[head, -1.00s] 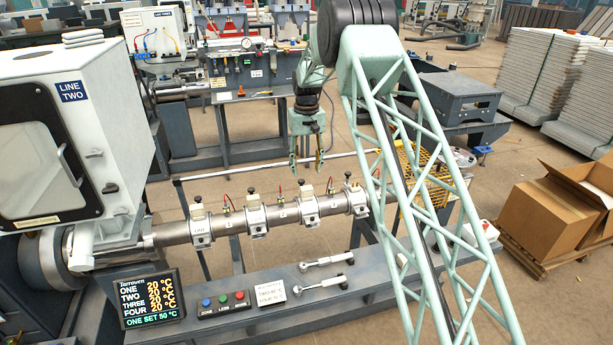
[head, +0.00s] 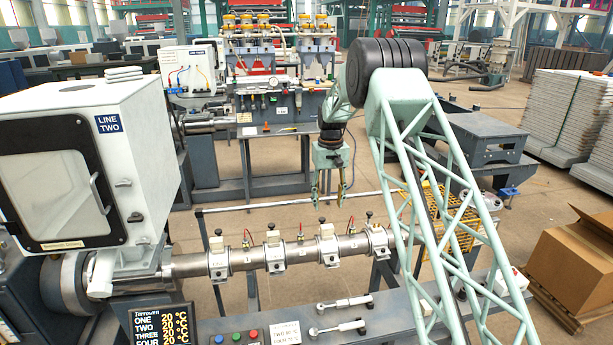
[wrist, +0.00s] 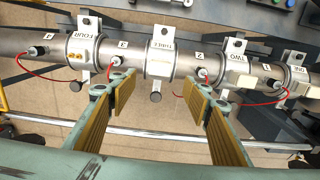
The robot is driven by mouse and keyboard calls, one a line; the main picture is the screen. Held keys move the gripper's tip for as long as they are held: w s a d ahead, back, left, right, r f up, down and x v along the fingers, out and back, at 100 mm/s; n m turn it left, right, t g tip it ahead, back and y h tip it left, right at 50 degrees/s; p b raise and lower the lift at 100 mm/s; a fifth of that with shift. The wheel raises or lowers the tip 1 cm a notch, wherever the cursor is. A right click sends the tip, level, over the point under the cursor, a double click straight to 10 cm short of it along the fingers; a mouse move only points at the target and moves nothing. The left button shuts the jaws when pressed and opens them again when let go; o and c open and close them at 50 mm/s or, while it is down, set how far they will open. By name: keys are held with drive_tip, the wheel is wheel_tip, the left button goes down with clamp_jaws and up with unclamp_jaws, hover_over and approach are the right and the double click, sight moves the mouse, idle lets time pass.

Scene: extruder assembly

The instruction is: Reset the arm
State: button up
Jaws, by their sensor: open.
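My gripper (head: 329,190) hangs pointing down, behind and above the extruder barrel (head: 305,252) in the head view. Its two fingers are apart with nothing between them. In the wrist view my gripper (wrist: 170,105) shows two yellow-lined fingers spread wide, with the barrel (wrist: 190,65) beyond the tips. The barrel carries several clamp bands, labelled ONE to FOUR, with black knobs and sensors on red wires. The fingers appear apart from the band marked THREE (wrist: 160,60).
The white LINE TWO cabinet (head: 75,150) stands at the left. A temperature display (head: 160,325), buttons (head: 237,336) and two torque-wrench-like tools (head: 342,328) are on the front bench. A yellow basket (head: 455,220) and cardboard box (head: 570,260) are at the right.

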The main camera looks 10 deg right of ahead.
drive_tip(key=s+r+t+b, duration=0.2)
drive_tip(key=s+r, duration=2.1)
drive_tip(key=r, duration=0.3)
drive_tip(key=s+r+b, duration=0.1)
drive_tip(key=s+r, duration=0.2)
drive_tip(key=s, duration=0.7)
drive_tip(key=s+r+b, duration=0.1)
drive_tip(key=s+r, duration=0.2)
drive_tip(key=s, duration=0.7)
drive_tip(key=s+f+t+b, duration=0.1)
drive_tip(key=s+f, duration=0.2)
drive_tip(key=s, duration=1.2)
drive_tip(key=s+f+t+b, duration=0.1)
drive_tip(key=s+f, duration=0.2)
drive_tip(key=s, duration=1.2)
drive_tip(key=shift+m, duration=0.4)
